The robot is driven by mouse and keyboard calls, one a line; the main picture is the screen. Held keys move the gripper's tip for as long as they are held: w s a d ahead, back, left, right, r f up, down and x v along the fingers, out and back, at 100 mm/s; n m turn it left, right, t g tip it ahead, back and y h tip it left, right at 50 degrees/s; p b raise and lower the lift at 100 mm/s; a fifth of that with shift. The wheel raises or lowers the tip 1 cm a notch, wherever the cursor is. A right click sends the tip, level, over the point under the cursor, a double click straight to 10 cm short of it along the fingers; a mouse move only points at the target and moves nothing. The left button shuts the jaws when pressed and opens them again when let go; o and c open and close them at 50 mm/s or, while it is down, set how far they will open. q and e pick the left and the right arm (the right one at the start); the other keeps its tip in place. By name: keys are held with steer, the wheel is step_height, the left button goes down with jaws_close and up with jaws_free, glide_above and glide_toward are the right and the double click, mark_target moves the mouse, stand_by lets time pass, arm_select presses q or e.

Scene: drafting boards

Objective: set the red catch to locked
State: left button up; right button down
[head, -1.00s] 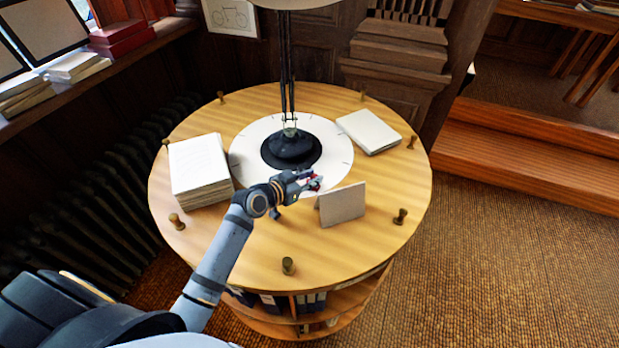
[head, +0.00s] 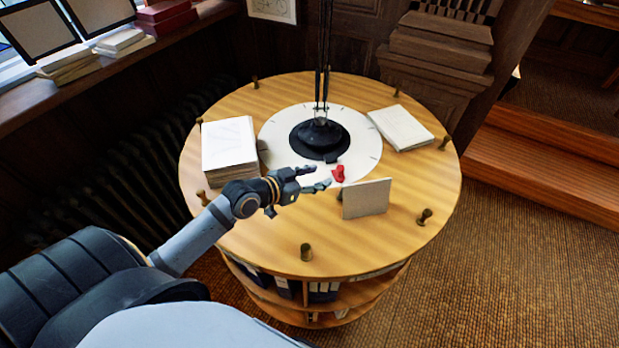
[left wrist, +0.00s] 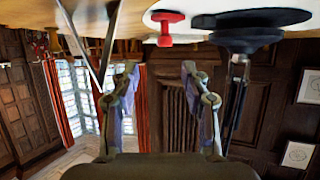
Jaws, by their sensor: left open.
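The red catch (head: 338,173) stands on the white disc on the round wooden table, in front of the lamp's black base. It also shows at the top of the left wrist view (left wrist: 165,28), where the picture is upside down. My left gripper (head: 319,178) is open and empty, just left of the catch, its fingers pointing toward it with a small gap between. Its two fingers (left wrist: 160,75) show spread apart in the left wrist view. No lock marking on the catch is readable. My right gripper is not in view.
The black lamp base (head: 320,137) stands on the white disc (head: 371,144). An upright grey card (head: 366,198) is right of the catch. A paper stack (head: 229,146) is at the left, a pad (head: 401,128) at the right. Several small pegs (head: 306,252) stand along the rim.

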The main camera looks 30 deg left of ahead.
arm_select(q)
steer(key=shift+s+a+r, duration=0.2)
steer(key=shift+s+a, duration=0.4)
steer(key=shift+s, duration=0.05)
steer(key=shift+s+d+r, duration=0.1)
steer(key=shift+s+r, duration=0.2)
steer(key=shift+s, duration=0.1)
